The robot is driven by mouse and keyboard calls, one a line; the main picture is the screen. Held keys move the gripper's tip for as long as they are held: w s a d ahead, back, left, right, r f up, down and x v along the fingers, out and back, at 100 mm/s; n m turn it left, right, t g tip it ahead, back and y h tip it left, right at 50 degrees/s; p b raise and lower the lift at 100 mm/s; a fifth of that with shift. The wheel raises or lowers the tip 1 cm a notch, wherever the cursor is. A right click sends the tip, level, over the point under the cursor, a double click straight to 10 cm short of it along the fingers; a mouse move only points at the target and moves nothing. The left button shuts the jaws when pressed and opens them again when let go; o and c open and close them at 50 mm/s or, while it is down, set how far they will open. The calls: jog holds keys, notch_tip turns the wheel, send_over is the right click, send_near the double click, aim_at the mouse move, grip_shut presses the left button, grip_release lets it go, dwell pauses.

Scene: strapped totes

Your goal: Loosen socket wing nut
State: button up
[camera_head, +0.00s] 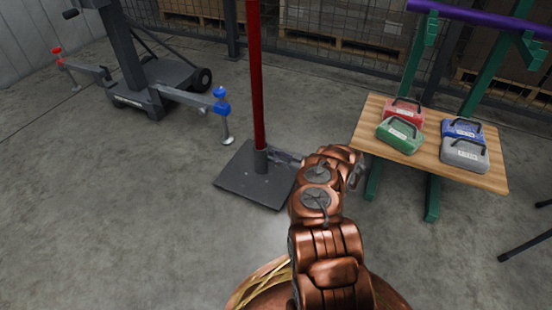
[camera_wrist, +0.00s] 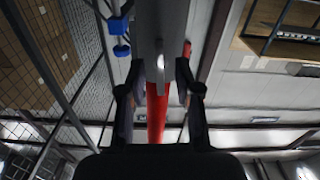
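A red pole (camera_head: 256,75) stands upright in a grey socket (camera_head: 261,160) on a dark base plate (camera_head: 240,185). My gripper (camera_head: 286,157) reaches the socket from the right, mostly hidden by my own copper arm. In the wrist view, which looks upside down, the grey socket (camera_wrist: 174,30) comes down from the top and the red pole (camera_wrist: 157,120) continues below it. A small piece with a bright spot, seemingly the wing nut (camera_wrist: 160,62), shows on the socket between the two fingers. The fingers are apart, one on each side; contact cannot be told.
A wooden-topped table (camera_head: 480,178) with red, green, blue and grey cases stands at the right. A dark wheeled stand (camera_head: 165,75) with outriggers, one with a blue knob (camera_head: 220,100), is at the back left. The floor at the left front is clear.

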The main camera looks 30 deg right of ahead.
jog(key=shift+c, duration=0.2)
grip_shut()
jog(key=shift+r+n+p, duration=0.1)
jog(key=shift+n+p, duration=0.2)
jog(key=shift+p, duration=0.35)
